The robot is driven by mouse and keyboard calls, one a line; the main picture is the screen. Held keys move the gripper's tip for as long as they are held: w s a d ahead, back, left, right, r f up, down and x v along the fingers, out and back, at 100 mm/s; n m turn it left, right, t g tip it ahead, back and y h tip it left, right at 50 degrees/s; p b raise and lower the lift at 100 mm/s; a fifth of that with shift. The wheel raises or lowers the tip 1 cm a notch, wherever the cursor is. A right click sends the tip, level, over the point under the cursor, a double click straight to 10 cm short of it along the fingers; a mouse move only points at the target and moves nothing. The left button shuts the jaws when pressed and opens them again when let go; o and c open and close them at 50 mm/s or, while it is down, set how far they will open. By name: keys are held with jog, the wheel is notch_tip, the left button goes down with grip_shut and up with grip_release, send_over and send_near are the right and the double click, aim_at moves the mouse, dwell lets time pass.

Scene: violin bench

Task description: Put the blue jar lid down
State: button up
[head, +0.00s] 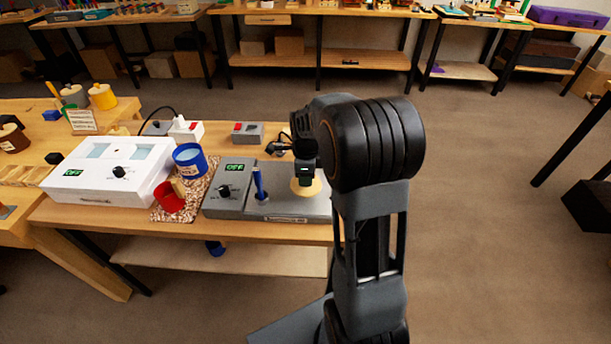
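The blue jar (189,161) with a pale label stands on the bench, left of the grey device. Its top looks open, with a blue rim. I cannot clearly make out a blue jar lid. A small dark blue object (215,248) shows on the shelf under the bench, but its kind is unclear. My gripper (304,176) points down over the right part of the grey device, just above a round cream disc (307,188). My arm hides much of it, and its fingers are too small and dark to tell whether they are open or hold anything.
A white box with an OFF display (112,171) is to the left. The grey device (226,201) holds an upright blue handle (259,184). A grey box with a red switch (248,132) stands behind.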

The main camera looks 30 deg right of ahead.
jog(key=o, duration=0.3)
jog(key=shift+o, duration=0.2)
notch_tip(320, 180, up, 11)
jog(key=p, duration=0.1)
jog(key=s+a+f+n+t, duration=0.1)
jog(key=s+a+n, duration=0.4)
jog(key=s+n, duration=0.3)
jog(key=s+a+f+n+t, duration=0.1)
jog(key=s+a+n, duration=0.3)
jog(key=s+n, duration=0.4)
jog(key=n+t, duration=0.1)
jog(key=n, duration=0.6)
jog(key=shift+a+n, duration=0.35)
jog(key=shift+n, duration=0.05)
jog(key=shift+r, duration=0.1)
